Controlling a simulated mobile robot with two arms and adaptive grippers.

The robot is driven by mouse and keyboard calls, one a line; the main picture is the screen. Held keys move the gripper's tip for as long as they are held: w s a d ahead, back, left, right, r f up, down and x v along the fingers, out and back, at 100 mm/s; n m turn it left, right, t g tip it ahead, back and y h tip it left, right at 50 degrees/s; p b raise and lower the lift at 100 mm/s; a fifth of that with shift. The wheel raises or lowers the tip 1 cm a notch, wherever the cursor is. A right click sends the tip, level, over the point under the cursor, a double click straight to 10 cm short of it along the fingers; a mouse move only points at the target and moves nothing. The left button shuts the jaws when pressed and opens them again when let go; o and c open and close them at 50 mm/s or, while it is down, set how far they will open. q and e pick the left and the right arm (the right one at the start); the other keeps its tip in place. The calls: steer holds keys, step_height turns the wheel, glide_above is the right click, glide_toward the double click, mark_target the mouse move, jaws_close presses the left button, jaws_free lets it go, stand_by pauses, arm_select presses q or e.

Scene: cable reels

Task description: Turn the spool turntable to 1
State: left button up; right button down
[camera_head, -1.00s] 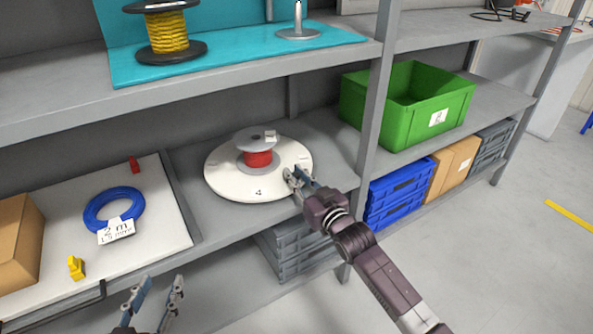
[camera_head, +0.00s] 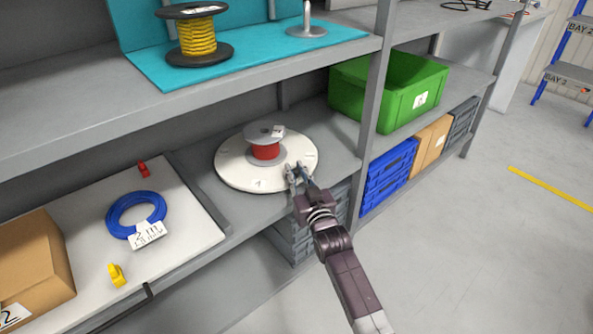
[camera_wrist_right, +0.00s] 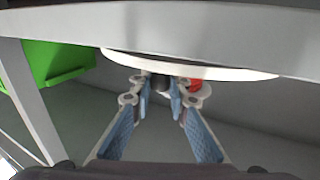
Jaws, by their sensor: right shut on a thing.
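The spool turntable (camera_head: 232,172) is a white round disc on the middle shelf. A spool with grey flanges and red winding (camera_head: 265,151) stands upright on it. My right gripper (camera_head: 297,172) is at the disc's front right rim. In the right wrist view the fingers (camera_wrist_right: 160,95) are close around a small dark knob (camera_wrist_right: 160,82) by the disc's edge (camera_wrist_right: 225,73). The knob is mostly hidden by the fingers in the head view. My left gripper is out of view.
Left of the turntable, a white board holds a blue cable coil (camera_head: 121,226), a red piece (camera_head: 143,169), a yellow piece (camera_head: 117,275) and a cardboard box (camera_head: 40,255). A green crate (camera_head: 400,108) stands right, behind a grey post (camera_head: 381,70). The upper shelf (camera_head: 200,99) overhangs.

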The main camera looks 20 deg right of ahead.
stand_by(0.5)
steer(key=c, duration=1.8)
jaws_free()
steer(key=shift+c, duration=0.2)
steer(key=shift+s, duration=0.1)
steer(key=s, duration=1.2)
steer(key=shift+d, duration=0.15)
steer(key=shift+w, duration=0.1)
